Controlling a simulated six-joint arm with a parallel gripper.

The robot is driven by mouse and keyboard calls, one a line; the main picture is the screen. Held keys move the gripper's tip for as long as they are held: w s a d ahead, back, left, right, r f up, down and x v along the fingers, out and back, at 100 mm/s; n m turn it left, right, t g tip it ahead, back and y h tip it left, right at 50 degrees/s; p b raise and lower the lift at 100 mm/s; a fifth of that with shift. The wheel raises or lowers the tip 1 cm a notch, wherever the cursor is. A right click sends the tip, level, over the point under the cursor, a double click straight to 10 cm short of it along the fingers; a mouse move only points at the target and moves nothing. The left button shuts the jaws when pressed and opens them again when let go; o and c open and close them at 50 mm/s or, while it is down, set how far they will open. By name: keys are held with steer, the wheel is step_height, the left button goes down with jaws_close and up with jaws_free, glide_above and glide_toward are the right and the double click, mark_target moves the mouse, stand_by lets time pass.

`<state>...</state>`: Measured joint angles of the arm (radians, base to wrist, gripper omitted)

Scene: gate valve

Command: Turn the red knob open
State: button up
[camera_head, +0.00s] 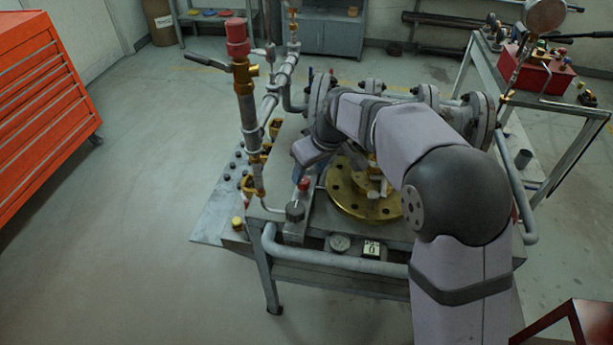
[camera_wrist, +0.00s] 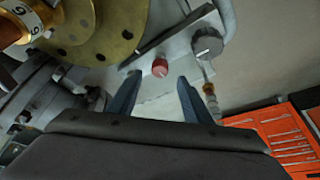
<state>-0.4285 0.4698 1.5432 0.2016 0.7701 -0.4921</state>
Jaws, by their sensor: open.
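The small red knob (camera_head: 304,184) stands on a grey block at the front left of the brass flange, beside a dark grey cap. In the wrist view the red knob (camera_wrist: 160,67) appears just beyond and between the fingertips. My gripper (camera_wrist: 157,80) is open, with one blue-grey finger on each side of the knob's line and nothing between them. In the head view my gripper (camera_head: 302,160) is above and slightly behind the knob; its fingertips are hard to make out. I cannot tell the exact gap to the knob.
The brass flange (camera_head: 349,202) lies right of the knob. The dark grey cap (camera_wrist: 207,42) is close beside the knob. An upright pipe with a red top (camera_head: 237,38) rises at the left. A gauge (camera_head: 340,243) sits at the bench front.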

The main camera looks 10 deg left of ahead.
steer(key=shift+v, duration=1)
steer(key=s+d+m+g+h+p, duration=0.1)
steer(key=s+d+m+p, duration=0.15)
steer(key=s+d, duration=0.4)
steer(key=s+d+m+h+p, duration=0.1)
steer(key=s+d+m+p, duration=0.2)
steer(key=d, duration=0.6)
steer(key=s+d+m+g+p, duration=0.1)
steer(key=s+d+m, duration=0.1)
steer(key=s+d, duration=0.3)
steer(key=s+d+f+m+g+h+p, duration=0.1)
steer(key=s+d, duration=0.3)
steer(key=s, duration=0.7)
steer(key=shift+d+f+m+p, duration=0.15)
steer(key=shift+d+m+p, duration=0.2)
steer(key=shift+d, duration=0.05)
